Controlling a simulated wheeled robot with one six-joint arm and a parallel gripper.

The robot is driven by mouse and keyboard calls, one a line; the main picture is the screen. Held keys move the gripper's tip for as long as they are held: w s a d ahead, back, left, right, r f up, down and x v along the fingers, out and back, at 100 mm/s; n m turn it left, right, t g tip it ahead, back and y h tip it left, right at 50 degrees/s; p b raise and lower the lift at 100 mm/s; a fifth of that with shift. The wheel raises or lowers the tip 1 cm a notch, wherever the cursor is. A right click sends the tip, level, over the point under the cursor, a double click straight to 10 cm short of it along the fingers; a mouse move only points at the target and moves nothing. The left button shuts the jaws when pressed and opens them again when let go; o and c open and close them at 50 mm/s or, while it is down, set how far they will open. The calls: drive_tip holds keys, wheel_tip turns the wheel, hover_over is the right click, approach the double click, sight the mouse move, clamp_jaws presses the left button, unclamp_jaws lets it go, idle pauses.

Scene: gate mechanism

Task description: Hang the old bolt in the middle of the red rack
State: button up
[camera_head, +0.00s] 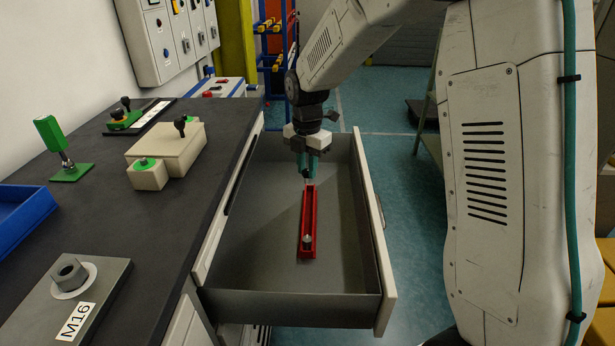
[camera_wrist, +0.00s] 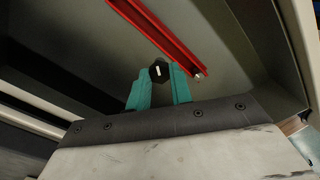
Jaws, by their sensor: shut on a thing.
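The red rack (camera_head: 313,212) is a long narrow channel lying in the open drawer; it also shows in the wrist view (camera_wrist: 158,35). My gripper (camera_head: 307,175) is over the rack's far end, fingers pointing down. In the wrist view its teal fingers (camera_wrist: 158,88) are shut on a dark hexagonal-headed bolt (camera_wrist: 157,70), which I take to be the old bolt. The bolt's lower part is hidden from the wrist view. A light metal bolt (camera_head: 307,239) sits in the rack's near end. I cannot tell whether the held bolt touches the rack.
The drawer (camera_head: 270,235) is pulled out, and its walls surround the rack with bare floor on both sides. On the dark worktop (camera_head: 150,215) stand a block marked M16 (camera_head: 100,268), a green-handled clamp (camera_head: 55,140), a beige fixture (camera_head: 175,148) and a blue tray (camera_head: 25,215).

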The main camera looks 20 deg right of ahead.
drive_tip(key=f, duration=0.1)
drive_tip(key=s+f, duration=0.1)
drive_tip(key=f, duration=0.1)
drive_tip(key=shift+s+f, duration=0.15)
drive_tip(key=shift+f, duration=2.2)
drive_tip(key=shift+f, duration=0.1)
drive_tip(key=shift+f, duration=0.5)
drive_tip(key=shift+f, duration=0.4)
drive_tip(key=shift+f, duration=0.9)
drive_tip(key=shift+f, duration=0.15)
